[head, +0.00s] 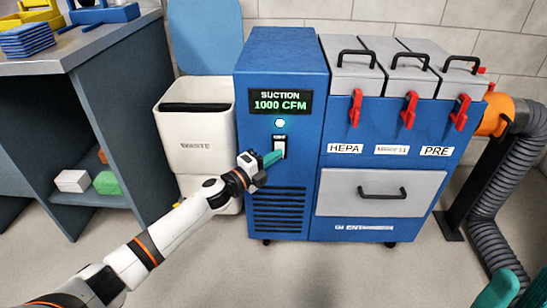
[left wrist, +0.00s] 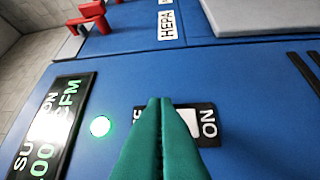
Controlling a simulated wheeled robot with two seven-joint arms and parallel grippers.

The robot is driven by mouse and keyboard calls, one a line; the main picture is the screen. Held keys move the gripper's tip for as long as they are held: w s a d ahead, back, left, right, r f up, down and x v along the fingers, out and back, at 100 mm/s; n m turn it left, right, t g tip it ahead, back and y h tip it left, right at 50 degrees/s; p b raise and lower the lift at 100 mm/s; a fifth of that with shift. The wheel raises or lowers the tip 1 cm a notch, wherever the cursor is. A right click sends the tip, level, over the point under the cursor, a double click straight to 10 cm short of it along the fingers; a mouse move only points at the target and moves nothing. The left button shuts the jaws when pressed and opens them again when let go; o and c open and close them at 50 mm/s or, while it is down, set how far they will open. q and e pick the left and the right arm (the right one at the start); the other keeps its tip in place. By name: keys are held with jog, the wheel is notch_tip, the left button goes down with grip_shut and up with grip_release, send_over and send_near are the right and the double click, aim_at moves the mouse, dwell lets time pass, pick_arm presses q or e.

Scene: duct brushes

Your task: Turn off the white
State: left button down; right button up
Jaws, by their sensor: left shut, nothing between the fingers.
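A white rocker switch (head: 279,148) sits in a black plate on the blue suction unit (head: 259,180). Its label reads ON in the left wrist view, where the switch (left wrist: 188,121) is partly hidden by my fingers. A round green light (head: 280,123) is lit above it, and the display (head: 280,101) reads SUCTION 1000 CFM. My left gripper (head: 272,158) is shut and empty, its teal fingertips at the switch plate; contact cannot be told. The closed fingers (left wrist: 160,102) point at the plate in the left wrist view. Teal pieces (head: 497,290) at the lower right may be my right gripper.
A white waste bin (head: 195,130) stands left of the unit. A grey-blue workbench (head: 100,50) is at the far left. Red latches (head: 409,108) and a grey drawer (head: 380,192) are on the unit's right half. A grey hose (head: 490,190) hangs at the right.

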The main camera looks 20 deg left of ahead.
pick_arm(q)
jog(key=shift+w+a+r, duration=0.1)
jog(key=shift+w+a, duration=0.1)
jog(key=shift+w, duration=0.45)
jog(key=shift+w+a+r, duration=0.1)
jog(key=shift+w+r, duration=0.05)
jog(key=shift+w, duration=0.05)
jog(key=shift+s, duration=0.1)
